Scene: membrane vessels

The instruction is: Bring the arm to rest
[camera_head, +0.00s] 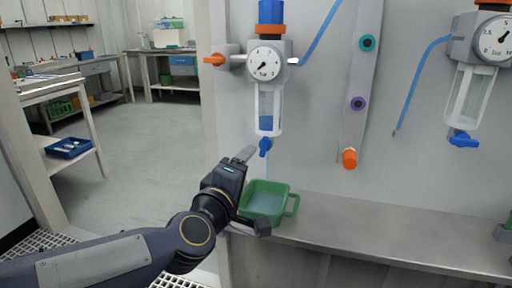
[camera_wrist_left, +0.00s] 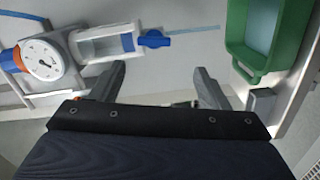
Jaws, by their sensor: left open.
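My left gripper (camera_head: 254,190) is open and empty in front of the wall panel; its two fingers stand apart in the left wrist view (camera_wrist_left: 159,74). A green tray (camera_head: 292,204) with a bluish-grey inside sits on the ledge, just beyond the gripper and partly hidden by it. The tray also shows at the upper right of the wrist view (camera_wrist_left: 246,60). Above it hangs a clear vessel (camera_head: 269,104) with blue in its lower part and a blue tap (camera_head: 265,146) below. In the wrist view, a thin light-blue streak (camera_wrist_left: 197,28) shows near the tap's end. The right gripper is out of view.
A dial gauge (camera_head: 266,63) tops the vessel, with an orange knob (camera_head: 214,60) beside it. A second gauge unit (camera_head: 490,40) hangs at the right. The grey ledge (camera_head: 385,235) is clear right of the tray. Open floor (camera_head: 150,145) and benches lie left.

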